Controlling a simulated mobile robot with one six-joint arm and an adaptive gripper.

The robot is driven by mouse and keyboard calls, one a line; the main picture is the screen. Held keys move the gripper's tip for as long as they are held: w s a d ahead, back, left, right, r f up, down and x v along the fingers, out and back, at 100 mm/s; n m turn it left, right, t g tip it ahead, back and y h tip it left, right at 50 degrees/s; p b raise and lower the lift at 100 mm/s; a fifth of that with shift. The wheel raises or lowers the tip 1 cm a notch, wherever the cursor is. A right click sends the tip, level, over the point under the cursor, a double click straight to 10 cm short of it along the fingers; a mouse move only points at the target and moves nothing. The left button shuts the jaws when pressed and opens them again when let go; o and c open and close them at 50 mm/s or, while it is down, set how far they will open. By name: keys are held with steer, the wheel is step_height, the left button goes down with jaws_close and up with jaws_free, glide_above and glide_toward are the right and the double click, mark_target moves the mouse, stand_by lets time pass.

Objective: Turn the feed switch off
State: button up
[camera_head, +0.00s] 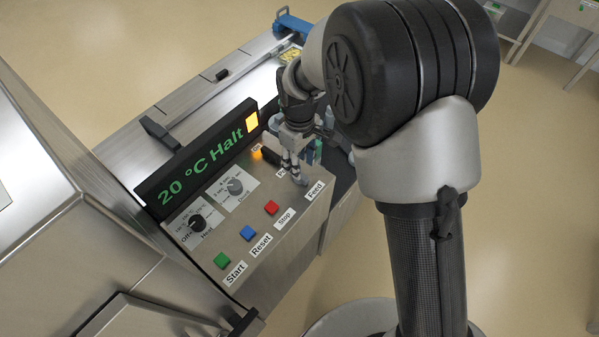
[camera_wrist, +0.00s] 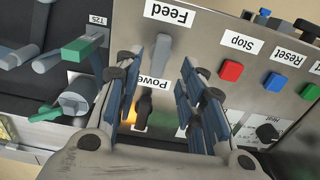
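The feed switch is a grey lever beside the "Feed" label on the sloped control panel. In the wrist view the lever (camera_wrist: 162,55) shows between and just beyond the two fingertips of my gripper (camera_wrist: 160,78). The fingers are spread apart with nothing held between them. In the head view my gripper (camera_head: 292,160) points down at the panel's right end, and the grey feed switch (camera_head: 300,180) shows just below the fingertips, partly hidden. I cannot tell whether a finger touches the lever.
The black power switch (camera_wrist: 144,108) sits close by, with an orange lamp beside it. The stop button (camera_head: 271,208), reset button (camera_head: 248,232) and start button (camera_head: 222,260) line the panel's front. Two dials and a display (camera_head: 195,165) reading "20 °C Halt" stand behind.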

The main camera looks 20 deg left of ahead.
step_height(320, 180, down, 5)
steer(key=shift+f+b, duration=0.1)
steer(key=shift+b, duration=0.25)
steer(key=shift+c, duration=0.6)
jaws_close()
